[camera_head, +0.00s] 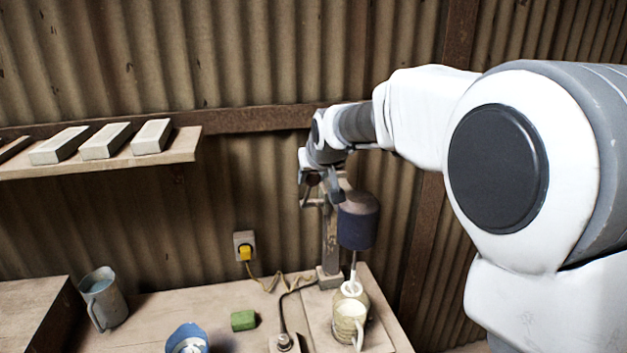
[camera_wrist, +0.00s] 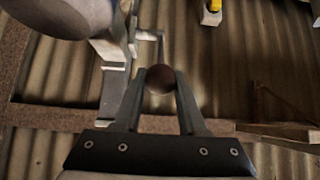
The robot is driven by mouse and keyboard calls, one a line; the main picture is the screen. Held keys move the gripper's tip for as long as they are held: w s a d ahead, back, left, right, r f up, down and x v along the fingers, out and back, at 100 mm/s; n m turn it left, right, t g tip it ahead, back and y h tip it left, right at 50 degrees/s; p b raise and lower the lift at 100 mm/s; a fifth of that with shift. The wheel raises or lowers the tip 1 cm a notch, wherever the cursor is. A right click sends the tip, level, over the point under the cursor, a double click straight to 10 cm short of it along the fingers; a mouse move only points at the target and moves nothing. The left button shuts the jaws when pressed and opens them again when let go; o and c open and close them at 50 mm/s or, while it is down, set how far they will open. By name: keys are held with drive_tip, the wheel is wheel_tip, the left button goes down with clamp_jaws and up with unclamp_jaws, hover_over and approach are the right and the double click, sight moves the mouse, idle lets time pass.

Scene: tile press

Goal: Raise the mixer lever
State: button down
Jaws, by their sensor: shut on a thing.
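The mixer has a dark blue motor head (camera_head: 358,222) on an upright stand (camera_head: 330,242), with its shaft reaching down into a jug (camera_head: 349,313). The motor head also shows at the upper left of the wrist view (camera_wrist: 68,14). The mixer lever is a thin rod with a dark red ball knob (camera_wrist: 160,79), coming off the stand in the wrist view. My gripper (camera_head: 324,184) is up beside the top of the stand. In the wrist view its two fingers are shut on the knob, one on each side. My gripper mostly hides the lever in the head view.
A shelf (camera_head: 180,155) with several pale blocks hangs on the left wall. On the bench stand a grey jug (camera_head: 104,302), a green sponge (camera_head: 243,320) and a blue object (camera_head: 187,338). A yellow plug (camera_head: 245,252) sits in a wall socket, its cord crossing the bench.

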drive_tip(key=shift+r, duration=0.1)
drive_tip(key=c, duration=0.8)
unclamp_jaws()
drive_tip(key=shift+w, duration=0.1)
drive_tip(key=shift+o, duration=0.2)
drive_tip(key=b+v, duration=0.2)
drive_tip(key=v, duration=1.5)
drive_tip(key=s+d+f+m+g+h, duration=0.1)
drive_tip(key=s+d+f, duration=0.3)
drive_tip(key=s+f, duration=0.2)
drive_tip(key=s+d+f+m+g, duration=0.1)
drive_tip(key=s+d+f, duration=0.4)
drive_tip(key=s, duration=0.5)
drive_tip(key=s+d+f+m+g+h, duration=0.1)
drive_tip(key=s+d+f, duration=0.4)
drive_tip(key=s, duration=0.4)
drive_tip(key=shift+f+h, duration=0.3)
drive_tip(key=shift+f, duration=0.6)
